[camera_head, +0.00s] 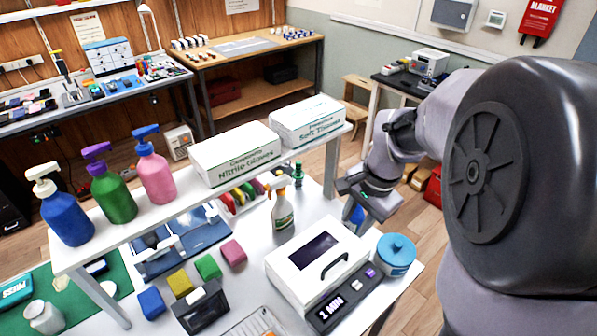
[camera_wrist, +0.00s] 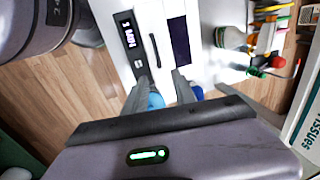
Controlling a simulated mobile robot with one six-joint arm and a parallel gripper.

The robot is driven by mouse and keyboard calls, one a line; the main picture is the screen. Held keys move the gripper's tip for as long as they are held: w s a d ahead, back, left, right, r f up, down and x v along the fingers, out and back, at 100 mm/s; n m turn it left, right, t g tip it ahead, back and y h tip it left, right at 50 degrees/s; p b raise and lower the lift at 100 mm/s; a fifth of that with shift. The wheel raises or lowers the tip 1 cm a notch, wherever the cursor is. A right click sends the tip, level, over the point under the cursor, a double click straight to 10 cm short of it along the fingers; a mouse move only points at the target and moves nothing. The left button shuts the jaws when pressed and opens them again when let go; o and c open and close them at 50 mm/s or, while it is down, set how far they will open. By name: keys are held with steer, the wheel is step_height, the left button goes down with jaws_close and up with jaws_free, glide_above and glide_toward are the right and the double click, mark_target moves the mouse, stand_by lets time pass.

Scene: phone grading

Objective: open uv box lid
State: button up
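The UV box (camera_head: 293,262) is white with a dark window (camera_head: 314,250), a black handle (camera_head: 334,266) and a black front panel (camera_head: 341,298) reading "1 MIN". Its lid looks shut. My gripper (camera_head: 366,200) is behind and to the right of the box in the head view, above the table edge and apart from the box. In the wrist view the box (camera_wrist: 143,28) is at the top, with its handle (camera_wrist: 154,50) ahead of the fingertips. My gripper (camera_wrist: 161,78) shows two spread fingers with nothing held between them.
A blue-lidded tub (camera_head: 397,250) stands close to the right of the box. A spray bottle (camera_head: 283,212) stands behind it. A raised shelf (camera_head: 150,222) carries pump bottles and the nitrile gloves box (camera_head: 234,154). Coloured blocks (camera_head: 208,267) lie to the left.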

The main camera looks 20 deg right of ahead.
steer(key=b, duration=0.2)
glide_toward(336, 261)
steer(key=f+b, duration=0.1)
steer(key=f, duration=0.1)
steer(key=w+f+b, duration=0.1)
steer(key=f, duration=0.2)
steer(key=f+b, duration=0.2)
steer(key=shift+w+a+f, duration=0.15)
steer(key=shift+a+f, duration=0.1)
steer(key=shift+f, duration=0.1)
jaws_close()
stand_by(0.6)
